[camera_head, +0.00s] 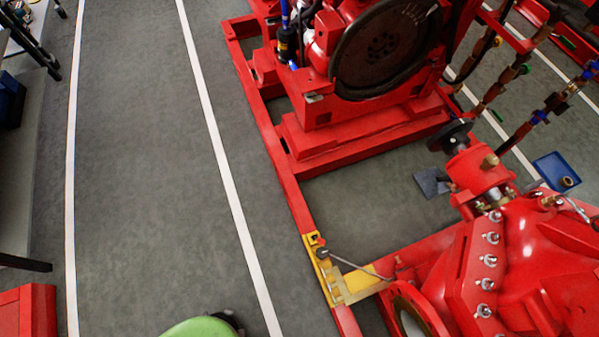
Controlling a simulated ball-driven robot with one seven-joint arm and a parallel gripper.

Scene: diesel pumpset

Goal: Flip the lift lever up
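A thin grey rod that looks like the lift lever (358,265) lies low at the bottom right of centre. It runs from a yellow bracket (325,270) on the red base rail, slanting down to the right towards the red pump. Its left end is at a dark round fitting on the bracket. Its right end is close to the pump's flange; I cannot tell whether it touches. A yellow plate (365,278) lies beneath the rod. My gripper is not in view.
The red pump (535,255) fills the bottom right, and the red engine with a dark flywheel (385,50) stands at the top. A red base rail (270,140) borders them. The grey floor (150,160) left of it is clear. A blue tray (553,170) sits at right.

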